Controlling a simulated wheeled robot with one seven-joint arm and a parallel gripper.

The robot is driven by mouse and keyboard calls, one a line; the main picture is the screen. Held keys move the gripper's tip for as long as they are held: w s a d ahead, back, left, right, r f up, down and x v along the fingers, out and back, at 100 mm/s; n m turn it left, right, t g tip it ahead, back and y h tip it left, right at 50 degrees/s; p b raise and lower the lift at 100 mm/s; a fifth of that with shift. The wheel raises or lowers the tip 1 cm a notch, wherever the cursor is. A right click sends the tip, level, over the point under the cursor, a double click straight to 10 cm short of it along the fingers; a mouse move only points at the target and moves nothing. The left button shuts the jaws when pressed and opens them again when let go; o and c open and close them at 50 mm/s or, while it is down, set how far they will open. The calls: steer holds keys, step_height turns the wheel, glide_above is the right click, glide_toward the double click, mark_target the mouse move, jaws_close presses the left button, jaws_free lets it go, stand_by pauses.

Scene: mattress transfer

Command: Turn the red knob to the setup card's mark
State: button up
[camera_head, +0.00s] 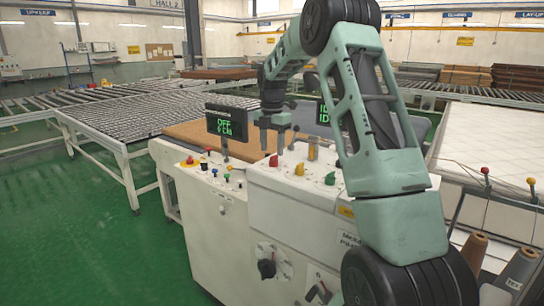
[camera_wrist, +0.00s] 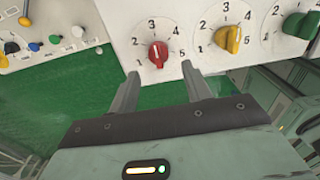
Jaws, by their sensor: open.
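The red knob (camera_head: 273,160) is on the sloped top of the white console (camera_head: 262,186). In the wrist view the red knob (camera_wrist: 158,53) sits on a dial numbered 1 to 5, its white line pointing roughly up, near the 3. My gripper (camera_head: 272,142) points down just above the red knob. In the wrist view my gripper (camera_wrist: 160,78) has its two fingers apart and empty, with the knob beyond the gap between the tips. I cannot make out a setup card with a readable mark in either view.
A yellow knob (camera_wrist: 229,40) and a green knob (camera_wrist: 298,25) stand to the right of the red one on similar dials. A left panel carries small coloured buttons (camera_wrist: 34,46). A dark display (camera_head: 226,123) stands behind the console, close to my gripper's left.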

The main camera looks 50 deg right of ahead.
mark_target(272, 157)
steer(key=shift+f, duration=2.15)
steer(key=shift+c, duration=0.3)
steer(key=c, duration=0.9)
steer(key=shift+p, duration=0.3)
steer(key=shift+c, duration=0.2)
